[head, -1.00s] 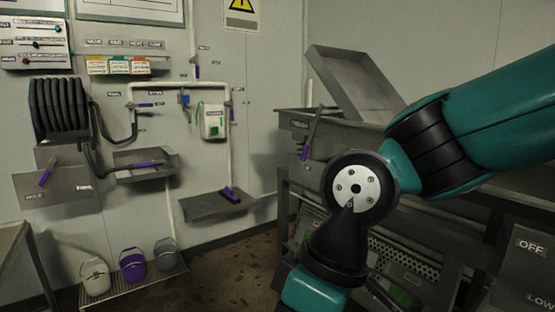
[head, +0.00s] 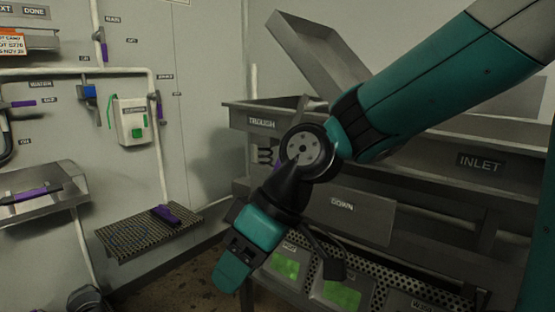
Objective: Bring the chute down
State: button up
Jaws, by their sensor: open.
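The grey metal chute (head: 318,52) is tilted up, its upper end to the left, above the trough (head: 262,118) in the head view. A grey lever (head: 303,104) shows at the trough's left end; its lower part is hidden behind my wrist. A grey panel marked DOWN (head: 370,222) is below the trough, behind my wrist. My arm reaches in from the upper right and bends downward. The dark end of my gripper (head: 324,258) shows in part below the DOWN panel. It is open, with nothing seen in it; my wrist hides the rest.
A surface marked INLET (head: 480,162) is at the right. Green-filled bins (head: 340,294) stand under the trough. On the left wall are a grated shelf (head: 130,235) with a purple tool (head: 168,214) and a white box (head: 132,120). A little floor is clear between shelf and trough.

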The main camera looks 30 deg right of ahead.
jog(key=w+d+m+t+y+b, duration=0.1)
jog(key=w+d+t+y+b, duration=0.15)
jog(key=w+d+t, duration=1)
jog(key=w+d+m+t+h, duration=0.1)
jog(key=w+d, duration=0.3)
jog(key=d, duration=0.7)
jog(key=w+d+m+t+h, duration=0.2)
jog(key=w+d, duration=0.2)
jog(key=d, duration=0.8)
jog(key=p+x, duration=0.5)
jog(key=x, duration=1.1)
jog(key=shift+a+p, duration=0.2)
jog(key=shift+p, duration=0.15)
jog(key=shift+w+a, duration=0.15)
jog(key=shift+w, duration=0.45)
grip_shut()
